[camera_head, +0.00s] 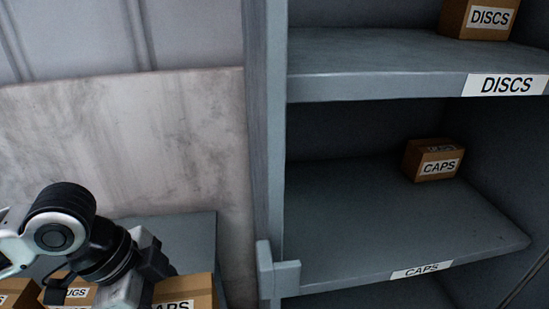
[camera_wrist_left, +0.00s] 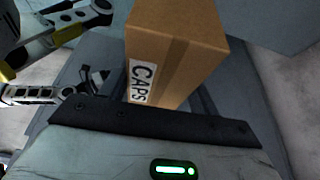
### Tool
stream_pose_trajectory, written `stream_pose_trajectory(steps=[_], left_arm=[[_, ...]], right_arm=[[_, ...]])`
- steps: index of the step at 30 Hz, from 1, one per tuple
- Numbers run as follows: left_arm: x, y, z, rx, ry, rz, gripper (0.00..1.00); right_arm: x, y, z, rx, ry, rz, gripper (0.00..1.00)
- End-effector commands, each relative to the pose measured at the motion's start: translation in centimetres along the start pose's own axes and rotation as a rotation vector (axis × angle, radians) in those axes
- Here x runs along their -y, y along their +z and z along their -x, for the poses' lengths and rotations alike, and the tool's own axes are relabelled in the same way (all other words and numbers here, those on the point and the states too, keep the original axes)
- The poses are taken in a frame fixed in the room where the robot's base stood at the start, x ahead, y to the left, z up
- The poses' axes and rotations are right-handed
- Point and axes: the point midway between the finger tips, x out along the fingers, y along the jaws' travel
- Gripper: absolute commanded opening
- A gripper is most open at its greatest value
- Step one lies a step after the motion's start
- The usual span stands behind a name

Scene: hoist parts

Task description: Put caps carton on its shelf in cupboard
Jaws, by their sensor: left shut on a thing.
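My left gripper (camera_head: 150,272) reaches in at the lower left of the head view and is shut on the caps carton. This brown carton (camera_head: 185,292) shows its CAPS label at the bottom edge, beside the fingertips, with its lower part cut off. It also shows upright and large in the left wrist view (camera_wrist_left: 182,50). In the cupboard, the shelf labelled CAPS (camera_head: 375,235) lies at the right, well apart from the gripper. Another small CAPS carton (camera_head: 433,160) stands at its back right.
A DISCS shelf (camera_head: 370,85) with a DISCS carton (camera_head: 480,18) is above. The cupboard's upright left side (camera_head: 265,140) and a bracket at its foot stand between gripper and shelf. Other cartons (camera_head: 72,292) sit lower left. The CAPS shelf's front and left are clear.

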Motion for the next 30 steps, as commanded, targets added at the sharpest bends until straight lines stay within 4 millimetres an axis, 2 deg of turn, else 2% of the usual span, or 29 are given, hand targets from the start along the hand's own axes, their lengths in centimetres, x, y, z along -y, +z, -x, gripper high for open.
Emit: stream_pose_trajectory(steps=[12,18,23,30], left_arm=[[5.6,-0.8,-0.5,-0.009,-0.335,0.805,0.27],[7.2,-1.1,-0.2,-0.007,-0.458,1.101,0.27],[7.7,-1.1,-0.1,-0.003,-0.496,1.197,0.27],[7.6,-1.2,-0.2,-0.004,-0.493,1.206,0.27]], right_arm=[[0.1,-0.1,-0.1,-0.003,0.000,-0.008,0.87],[0.1,-0.2,-0.1,-0.004,0.000,-0.007,0.87],[0.1,-0.2,-0.1,-0.005,0.001,-0.007,0.87],[0.0,-0.2,-0.1,-0.004,0.000,-0.003,0.87]])
